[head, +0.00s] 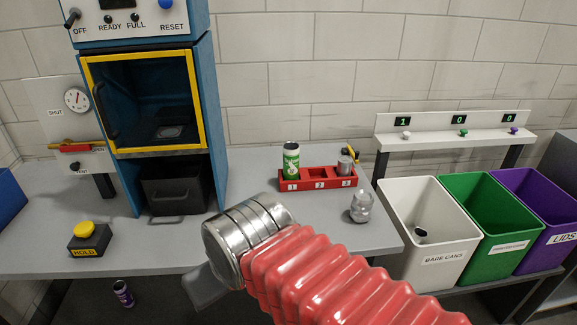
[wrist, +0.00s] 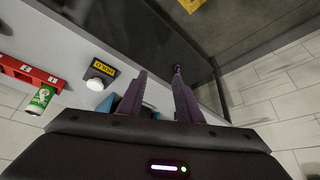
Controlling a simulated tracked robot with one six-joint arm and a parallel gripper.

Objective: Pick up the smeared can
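A green can with a white print (head: 291,161) stands upright in slot 1 of the red rack (head: 320,184). It also shows at the left of the wrist view (wrist: 41,98). Another silver can (head: 360,207) stands on the table in front of the rack. A dark purple can (head: 123,292) is low at the left, on the floor. I cannot tell which can is smeared. My gripper (wrist: 160,72) has its two dark fingers apart, with nothing seen between them.
A yellow HOLD button (head: 86,229) is at the front left. White (head: 448,259), green (head: 497,254) and purple (head: 548,247) bins stand at the right.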

